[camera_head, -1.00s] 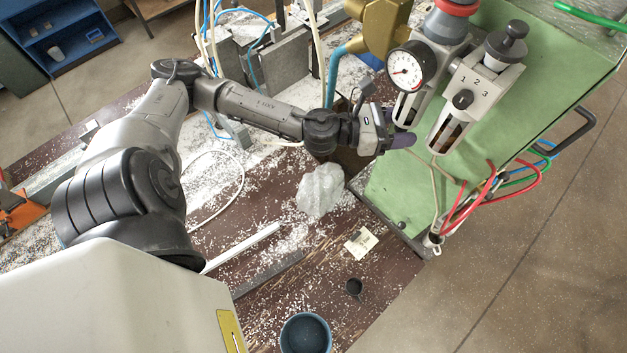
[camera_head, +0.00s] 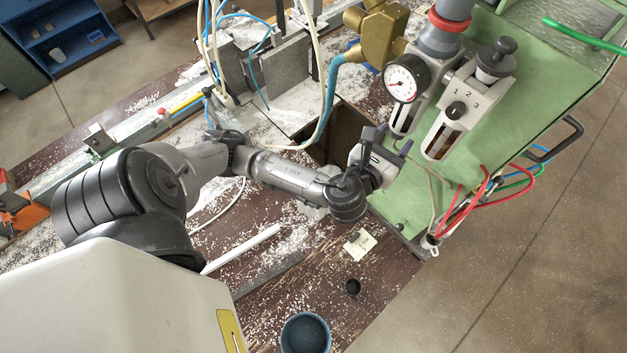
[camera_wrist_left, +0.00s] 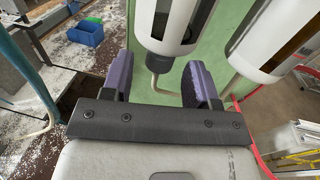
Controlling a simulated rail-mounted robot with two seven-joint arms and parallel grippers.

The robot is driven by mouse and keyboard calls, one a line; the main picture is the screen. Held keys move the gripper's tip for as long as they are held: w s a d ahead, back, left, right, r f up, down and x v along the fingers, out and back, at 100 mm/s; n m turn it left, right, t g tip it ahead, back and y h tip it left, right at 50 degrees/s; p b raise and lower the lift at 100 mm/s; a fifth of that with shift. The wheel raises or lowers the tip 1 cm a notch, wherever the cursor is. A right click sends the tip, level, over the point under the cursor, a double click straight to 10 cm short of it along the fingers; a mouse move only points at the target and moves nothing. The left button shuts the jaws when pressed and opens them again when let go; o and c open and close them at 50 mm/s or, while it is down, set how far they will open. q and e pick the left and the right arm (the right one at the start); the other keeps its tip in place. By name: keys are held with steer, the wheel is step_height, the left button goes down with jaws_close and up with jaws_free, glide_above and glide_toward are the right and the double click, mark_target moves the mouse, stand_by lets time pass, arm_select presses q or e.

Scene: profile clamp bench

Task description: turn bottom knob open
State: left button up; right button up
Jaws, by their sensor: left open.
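A black knob (camera_head: 456,110) sits on the front of the light grey unit marked 1 2 3 on the green panel (camera_head: 480,150). A second black knob (camera_head: 495,57) tops that unit. In the left wrist view, that unit's lower end (camera_wrist_left: 172,40) and a beige tube appear ahead of and between the open fingers (camera_wrist_left: 156,66). Nothing is held. My right gripper is out of view.
A round white gauge (camera_head: 403,80) and a brass fitting (camera_head: 377,32) with a blue hose (camera_head: 331,80) are close above the gripper. Red hoses (camera_head: 470,207) hang at the panel's lower right. A blue cup (camera_head: 305,333) stands on the chip-strewn brown bench.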

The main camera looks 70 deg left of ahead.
arm_select(q)
steer(key=p+v, duration=0.2)
steer(key=v, duration=1)
steer(key=s+f+n+g+h+b, duration=0.2)
steer(key=s+f+n+g, duration=0.3)
steer(key=f+n, duration=0.5)
steer(key=s+f+n+g+h+b, duration=0.1)
steer(key=s+f+n+g+h, duration=0.3)
steer(key=f+n, duration=0.7)
steer(key=shift+s+d+f+n+g+h+b, duration=0.3)
steer(key=shift+s+n+g+h+b, duration=0.15)
steer(key=shift+n+g, duration=0.85)
steer(key=shift+w, duration=0.1)
